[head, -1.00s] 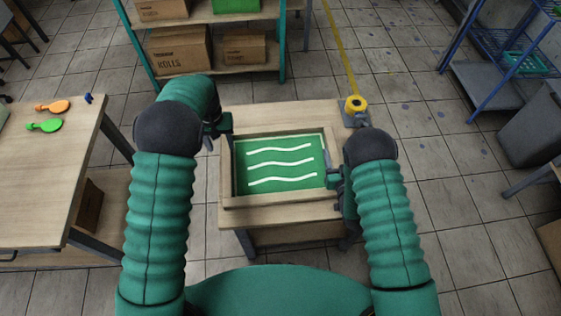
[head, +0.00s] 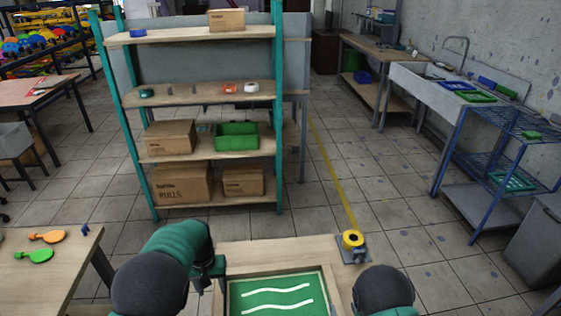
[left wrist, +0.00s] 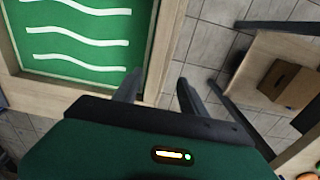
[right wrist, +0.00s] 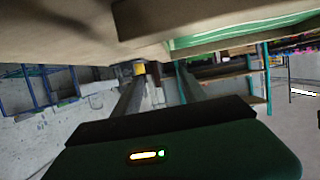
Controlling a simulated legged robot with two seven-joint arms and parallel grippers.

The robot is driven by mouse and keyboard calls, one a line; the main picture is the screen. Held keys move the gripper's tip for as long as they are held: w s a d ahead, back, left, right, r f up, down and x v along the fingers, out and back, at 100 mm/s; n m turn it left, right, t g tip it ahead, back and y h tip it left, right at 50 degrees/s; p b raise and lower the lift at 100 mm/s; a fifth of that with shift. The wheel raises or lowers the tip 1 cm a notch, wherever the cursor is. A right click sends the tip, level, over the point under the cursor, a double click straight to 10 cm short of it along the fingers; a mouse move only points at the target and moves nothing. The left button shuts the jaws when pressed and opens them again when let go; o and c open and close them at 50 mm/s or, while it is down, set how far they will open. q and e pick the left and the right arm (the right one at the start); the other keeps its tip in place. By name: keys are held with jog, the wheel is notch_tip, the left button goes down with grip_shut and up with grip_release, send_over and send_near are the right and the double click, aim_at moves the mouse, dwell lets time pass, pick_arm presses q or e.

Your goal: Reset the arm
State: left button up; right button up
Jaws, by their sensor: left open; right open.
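My left gripper (head: 208,272) is at the left edge of the wooden frame in the head view. In the left wrist view its two fingers (left wrist: 158,88) are apart with nothing between them, beside the frame's rim. My right gripper is out of sight in the head view, where only my right arm's dark joint shows. In the right wrist view its fingers (right wrist: 158,88) are apart and empty, close to the wooden stand's side. The green printing screen (head: 272,292) with white wavy lines lies in the frame; its near part is cut off by the picture's lower edge.
A shelf (head: 200,97) with boxes stands behind.

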jog(key=r+g, duration=0.2)
jog(key=r, duration=0.1)
jog(key=d+r+m+g+h+p, duration=0.1)
jog(key=shift+w+r, duration=0.3)
jog(key=shift+w, duration=0.05)
pick_arm(q)
jog(key=s+r+t, duration=0.1)
jog(key=s+r, duration=0.4)
jog(key=s, duration=0.6)
jog(key=s+r+m+t+p, duration=0.1)
jog(key=s+r, duration=0.4)
jog(key=s, duration=0.5)
jog(key=shift+s+d, duration=0.35)
jog(key=shift+s, duration=0.05)
pick_arm(e)
jog(key=s+r+g, duration=0.4)
jog(key=s+r, duration=0.1)
jog(key=s, duration=0.4)
jog(key=s+r+g, duration=0.4)
jog(key=s+r, duration=0.1)
jog(key=s, duration=0.4)
jog(key=shift+r, duration=0.4)
jog(key=shift+d, duration=0.1)
